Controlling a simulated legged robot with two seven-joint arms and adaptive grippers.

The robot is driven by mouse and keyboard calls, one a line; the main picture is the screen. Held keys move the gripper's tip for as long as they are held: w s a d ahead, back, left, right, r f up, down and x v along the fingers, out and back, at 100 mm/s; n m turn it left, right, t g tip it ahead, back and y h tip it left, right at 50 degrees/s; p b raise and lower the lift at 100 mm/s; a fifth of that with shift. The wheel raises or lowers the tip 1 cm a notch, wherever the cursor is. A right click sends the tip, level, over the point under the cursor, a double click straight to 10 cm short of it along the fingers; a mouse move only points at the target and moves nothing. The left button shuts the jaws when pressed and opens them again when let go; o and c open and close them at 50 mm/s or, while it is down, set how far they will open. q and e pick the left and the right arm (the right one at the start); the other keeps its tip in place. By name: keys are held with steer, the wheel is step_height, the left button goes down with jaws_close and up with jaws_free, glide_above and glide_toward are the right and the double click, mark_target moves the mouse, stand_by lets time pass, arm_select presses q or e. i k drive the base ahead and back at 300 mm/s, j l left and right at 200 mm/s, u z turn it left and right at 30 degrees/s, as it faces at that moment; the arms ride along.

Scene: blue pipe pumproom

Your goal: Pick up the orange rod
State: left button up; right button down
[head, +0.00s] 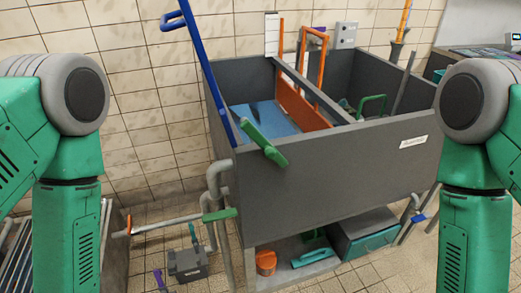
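Several orange things could match the orange rod, and I cannot tell which one it is. A slim orange-yellow rod (404,20) stands nearly upright in a dark holder (396,50) at the upper right, its top cut by the picture edge. A thin upright orange bar (281,40) rises at the back of the grey sink (330,170). An orange bent handle (323,65) stands beside it, above an orange panel (300,106) inside the sink. My two green arms show at the left and right edges. Both grippers are out of view.
A blue pole (205,70) leans against the sink's left corner, near a green lever (263,143). Pipes (218,180) run down the left side. A toolbox (187,263) stands on the tiled floor. An orange pot (265,263) sits on the lower shelf.

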mark_target(406, 8)
steer(key=l, duration=0.65)
steer(key=i+l+z, duration=0.1)
steer(key=l, duration=0.55)
steer(key=i+l, duration=0.15)
steer(key=l, duration=1.1)
steer(key=i+z, duration=0.05)
